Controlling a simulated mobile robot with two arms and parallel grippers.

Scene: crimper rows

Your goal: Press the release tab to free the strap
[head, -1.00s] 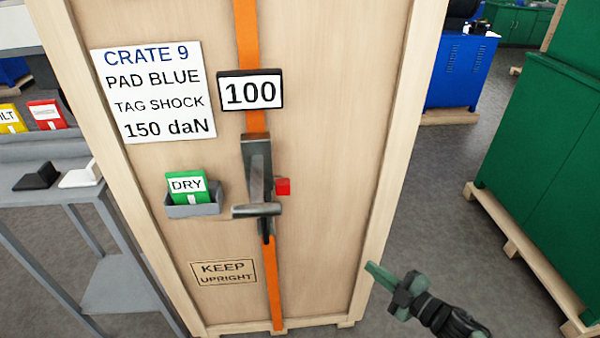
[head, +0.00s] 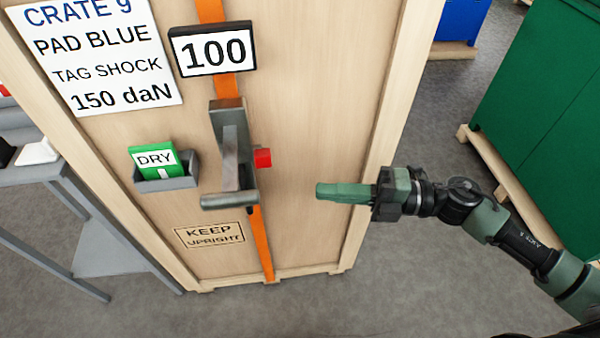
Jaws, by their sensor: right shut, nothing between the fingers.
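The red release tab (head: 263,158) sticks out on the right side of the grey metal tensioner (head: 232,155). The tensioner sits on the orange strap (head: 261,245), which runs down the front of the wooden crate (head: 310,110). A display above it (head: 213,50) reads 100. My right gripper (head: 320,191) is shut and empty, its green fingers pointing left. In the picture it is to the right of the red tab and a little lower, apart from it. My left gripper is not in view.
A grey holder (head: 168,181) with a green DRY tag (head: 155,159) is fixed left of the tensioner. A paper sign (head: 95,55) reads CRATE 9, PAD BLUE, TAG SHOCK, 150 daN. A grey table stands at left, green crates at right. Grey floor lies between.

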